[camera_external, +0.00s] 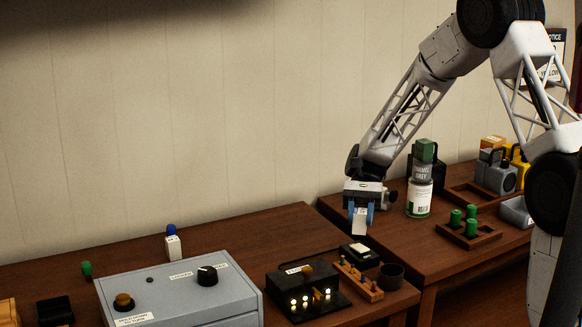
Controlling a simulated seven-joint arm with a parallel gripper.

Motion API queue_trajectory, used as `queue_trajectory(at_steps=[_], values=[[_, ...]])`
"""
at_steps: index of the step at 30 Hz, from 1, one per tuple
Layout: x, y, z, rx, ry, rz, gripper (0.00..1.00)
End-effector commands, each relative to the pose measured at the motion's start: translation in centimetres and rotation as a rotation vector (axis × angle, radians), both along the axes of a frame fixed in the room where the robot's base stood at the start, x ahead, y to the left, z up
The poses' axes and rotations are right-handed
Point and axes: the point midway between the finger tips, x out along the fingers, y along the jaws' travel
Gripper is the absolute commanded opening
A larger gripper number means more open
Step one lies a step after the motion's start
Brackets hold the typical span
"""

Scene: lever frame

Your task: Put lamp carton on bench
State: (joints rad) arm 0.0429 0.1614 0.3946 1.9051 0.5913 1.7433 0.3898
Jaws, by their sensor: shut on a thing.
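My gripper (361,217) points down, with its blue fingers shut on a small white box, which looks like the lamp carton (359,222). The carton hangs upright between the fingers, near the gap between two dark wooden tables. The left table (285,228) and the right table (440,262) both have wooden tops; I cannot tell which is called the bench. The fingers partly cover the carton.
Below the gripper are a white-topped block (355,250), a wooden peg rack (357,281) and a dark cup (391,276). A lit black box (307,290) and grey panel (180,293) stand left. A can (419,197) stands right.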

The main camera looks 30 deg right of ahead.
Motion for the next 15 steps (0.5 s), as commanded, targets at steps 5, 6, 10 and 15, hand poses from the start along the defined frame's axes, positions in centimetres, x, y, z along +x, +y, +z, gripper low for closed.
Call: queue_trajectory(at_steps=[5, 6, 10, 15], values=[[-1.9, -1.6, -0.7, -0.002, 0.001, 0.214, 0.13], [-2.2, -2.0, -0.8, 0.000, 0.001, 0.261, 0.13], [-3.2, -3.3, -1.1, 0.000, -0.001, 0.413, 0.13], [-4.3, -5.0, -1.2, -0.001, 0.000, 0.611, 0.13]])
